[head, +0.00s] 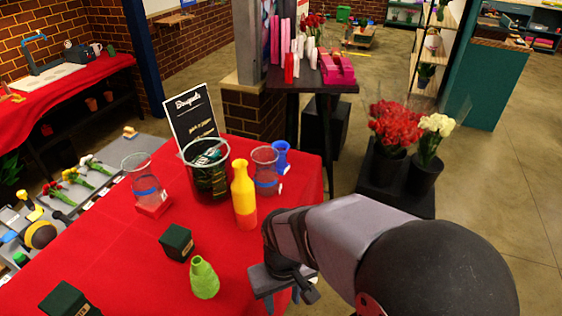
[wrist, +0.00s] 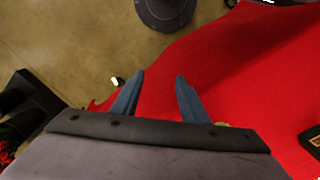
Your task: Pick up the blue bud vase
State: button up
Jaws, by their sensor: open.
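The small blue bud vase (head: 281,158) stands upright near the back right edge of the red table, with a small white tag by its base. A clear glass vase with a blue band (head: 265,172) stands just to its left and partly overlaps it. My gripper (head: 284,298) is at the front right of the table, well in front of the blue vase, and is partly hidden by my own arm. In the wrist view my gripper (wrist: 160,78) has its two blue fingers apart with nothing between them. The blue vase does not show in the wrist view.
The red table (head: 110,265) also bears a yellow bottle vase (head: 243,195), a green vase (head: 204,278), a dark box (head: 177,242), a dark glass container (head: 207,172) and another banded glass vase (head: 143,178). Buckets of red flowers (head: 392,128) stand beyond the table's right edge.

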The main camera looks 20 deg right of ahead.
jog(key=o, duration=0.4)
